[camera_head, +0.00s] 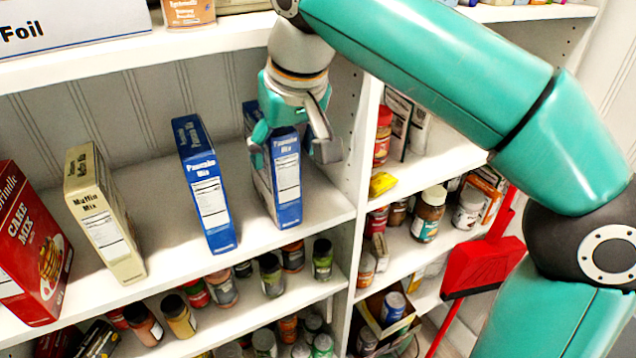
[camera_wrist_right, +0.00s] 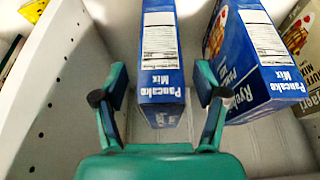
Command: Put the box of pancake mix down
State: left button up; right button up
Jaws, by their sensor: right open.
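A blue box of pancake mix (camera_head: 287,180) stands upright on the middle shelf (camera_head: 322,208), near the shelf's right side wall. My right gripper (camera_head: 297,146) is at its upper part, with a finger on either side of it. In the right wrist view the pancake mix box (camera_wrist_right: 160,62) lies between the two spread fingers of my right gripper (camera_wrist_right: 157,105), with gaps beside it. A second blue pancake mix box (camera_head: 207,190) stands to the left, and it also shows in the right wrist view (camera_wrist_right: 262,58). My left gripper is not in view.
A muffin mix box (camera_head: 108,222) and a red cake mix box (camera_head: 32,240) stand farther left on the same shelf. A white vertical divider (camera_head: 352,190) is close on the right. Jars fill the shelf below. A red dustpan (camera_head: 482,265) hangs at right.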

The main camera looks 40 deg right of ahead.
jog(key=s+a+b, duration=0.3)
jog(key=s, duration=0.9)
jog(key=shift+r, duration=0.25)
